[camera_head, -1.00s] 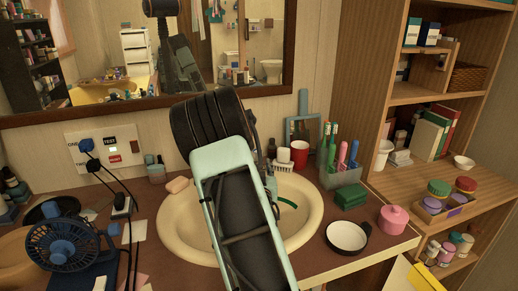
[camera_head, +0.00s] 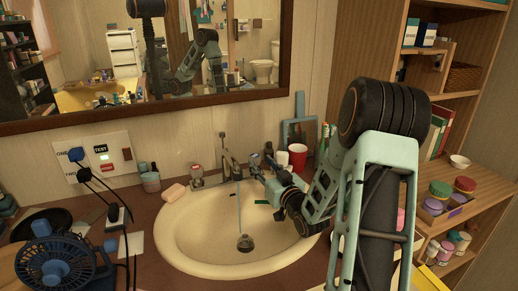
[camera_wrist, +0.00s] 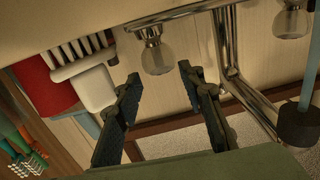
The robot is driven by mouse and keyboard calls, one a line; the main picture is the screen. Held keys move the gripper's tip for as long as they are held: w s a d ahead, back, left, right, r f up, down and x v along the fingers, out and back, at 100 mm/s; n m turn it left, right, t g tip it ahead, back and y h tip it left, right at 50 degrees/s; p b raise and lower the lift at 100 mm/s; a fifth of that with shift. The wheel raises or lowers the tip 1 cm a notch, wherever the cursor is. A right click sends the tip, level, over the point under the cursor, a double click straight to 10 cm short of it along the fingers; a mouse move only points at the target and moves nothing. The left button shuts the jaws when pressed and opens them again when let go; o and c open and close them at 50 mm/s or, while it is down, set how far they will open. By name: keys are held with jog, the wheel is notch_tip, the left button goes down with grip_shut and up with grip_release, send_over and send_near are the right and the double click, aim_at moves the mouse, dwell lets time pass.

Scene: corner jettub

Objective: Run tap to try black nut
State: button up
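The tap (camera_head: 228,158) stands at the back of the cream sink (camera_head: 172,240). A dark nut sits on its spout end in the wrist view (camera_wrist: 298,124). A thin blue stream (camera_head: 239,208) runs from the spout toward the dark drain (camera_head: 245,243); it also shows in the wrist view (camera_wrist: 309,70). The tap has two clear knobs, one at left (camera_head: 196,172) and one at right (camera_wrist: 157,57). My gripper (camera_wrist: 159,74) is open and empty, its fingertips just short of the right knob and either side of it. In the head view, my gripper (camera_head: 258,168) partly hides that knob.
A red cup (camera_head: 298,156) and a white-handled brush (camera_wrist: 75,55) stand close beside my gripper. Soap (camera_head: 174,192) lies on the left rim. A blue fan (camera_head: 58,262) and cables are at left, shelves (camera_head: 470,185) at right. The basin is otherwise mostly open.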

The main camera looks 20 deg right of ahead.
aim_at(252, 154)
jog(key=w, duration=1)
jog(key=shift+w+a+r+b, duration=0.1)
jog(key=shift+w+a+b, duration=0.2)
jog(key=shift+w+a, duration=0.1)
grip_shut()
